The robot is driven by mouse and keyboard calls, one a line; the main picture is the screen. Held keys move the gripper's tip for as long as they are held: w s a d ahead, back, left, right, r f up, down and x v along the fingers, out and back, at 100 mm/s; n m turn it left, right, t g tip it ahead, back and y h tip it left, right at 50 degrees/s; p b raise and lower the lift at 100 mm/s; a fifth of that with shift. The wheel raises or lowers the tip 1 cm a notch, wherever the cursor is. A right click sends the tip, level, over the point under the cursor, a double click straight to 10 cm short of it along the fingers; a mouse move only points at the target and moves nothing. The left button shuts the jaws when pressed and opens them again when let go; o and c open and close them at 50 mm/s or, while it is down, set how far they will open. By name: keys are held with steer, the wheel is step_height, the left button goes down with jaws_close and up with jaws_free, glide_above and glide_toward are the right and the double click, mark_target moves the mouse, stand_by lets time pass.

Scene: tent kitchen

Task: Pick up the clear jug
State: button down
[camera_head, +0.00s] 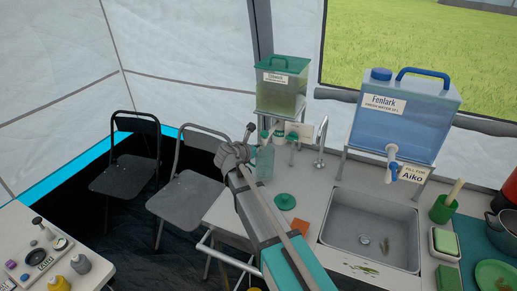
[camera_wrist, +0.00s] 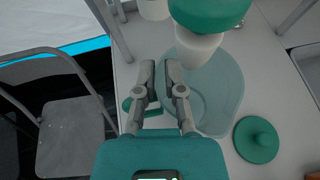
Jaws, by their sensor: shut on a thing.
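The clear jug (camera_head: 264,162) stands on the counter under the green-lidded water dispenser (camera_head: 282,84). In the wrist view the jug (camera_wrist: 222,92) is see-through, with its open mouth facing up. My gripper (camera_head: 238,152) is at its left side. The exact grip is partly hidden by the fingers. A green-and-white piece (camera_wrist: 208,22) covers part of the jug's far side.
A tap (camera_head: 321,140) and sink (camera_head: 368,232) are to the right, with a blue water tank (camera_head: 405,115) above. Folding chairs (camera_head: 190,195) stand left.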

steer(key=s+a, duration=0.4)
steer(key=s, duration=0.3)
steer(key=s+a, duration=0.5)
steer(key=s, duration=0.3)
steer(key=shift+s+r, duration=0.2)
steer(key=shift+r, duration=0.05)
stand_by(0.5)
steer(key=shift+s, duration=0.1)
stand_by(1.2)
step_height(320, 180, up, 20)
steer(key=p, duration=2)
steer(key=shift+r+p, duration=0.25)
steer(key=shift+p, duration=0.05)
steer(key=shift+d, duration=0.1)
